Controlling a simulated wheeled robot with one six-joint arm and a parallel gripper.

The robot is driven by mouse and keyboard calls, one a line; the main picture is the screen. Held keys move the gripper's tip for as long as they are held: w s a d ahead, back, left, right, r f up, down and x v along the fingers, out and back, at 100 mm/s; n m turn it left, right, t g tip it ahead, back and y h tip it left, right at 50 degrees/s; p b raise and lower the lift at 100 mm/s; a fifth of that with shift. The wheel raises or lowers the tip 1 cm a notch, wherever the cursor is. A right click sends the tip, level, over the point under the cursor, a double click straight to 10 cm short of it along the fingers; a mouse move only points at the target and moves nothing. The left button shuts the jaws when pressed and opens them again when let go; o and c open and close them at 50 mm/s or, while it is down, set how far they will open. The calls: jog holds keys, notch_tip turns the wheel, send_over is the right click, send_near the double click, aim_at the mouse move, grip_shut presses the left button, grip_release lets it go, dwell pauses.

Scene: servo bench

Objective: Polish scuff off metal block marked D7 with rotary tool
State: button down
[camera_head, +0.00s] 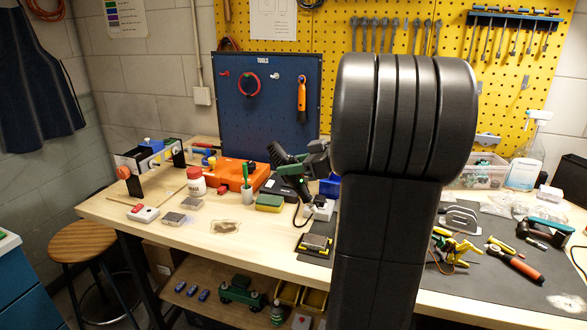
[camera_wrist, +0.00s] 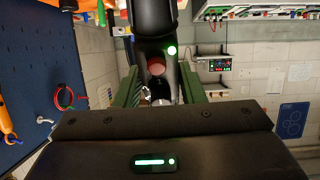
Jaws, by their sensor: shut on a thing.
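My gripper (camera_head: 292,167) is above the middle of the bench, left of my large dark arm. Its green fingers are shut on a black rotary tool (camera_wrist: 152,22), which has a lit green dot in the wrist view. A small metal block (camera_head: 316,241) sits at the bench's front, on a dark base with yellow edging, below and apart from the tool. Two other grey blocks lie at the left: a front one (camera_head: 174,219) and a back one (camera_head: 191,203). I cannot read any markings, so I cannot tell which is D7. No scuff can be made out.
A yellow-green sponge (camera_head: 270,202), a grey cup (camera_head: 247,195), a white bottle (camera_head: 196,183) and an orange case (camera_head: 237,173) stand left of my gripper. A blue tool board (camera_head: 266,125) rises behind. Pliers and an orange-handled screwdriver (camera_head: 521,268) lie right. My arm hides the bench's middle.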

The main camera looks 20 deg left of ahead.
aim_at(286, 152)
jog(key=shift+r, duration=0.15)
jog(key=a+r+p, duration=0.1)
jog(key=p, duration=0.3)
jog(key=shift+w+a+r, duration=0.1)
jog(key=shift+r, duration=0.3)
jog(key=a+r+p, duration=0.1)
jog(key=p, duration=0.2)
jog(key=shift+a+p, duration=0.45)
jog(key=shift+p, duration=0.4)
jog(key=shift+f, duration=2.55)
jog(key=shift+b, duration=0.35)
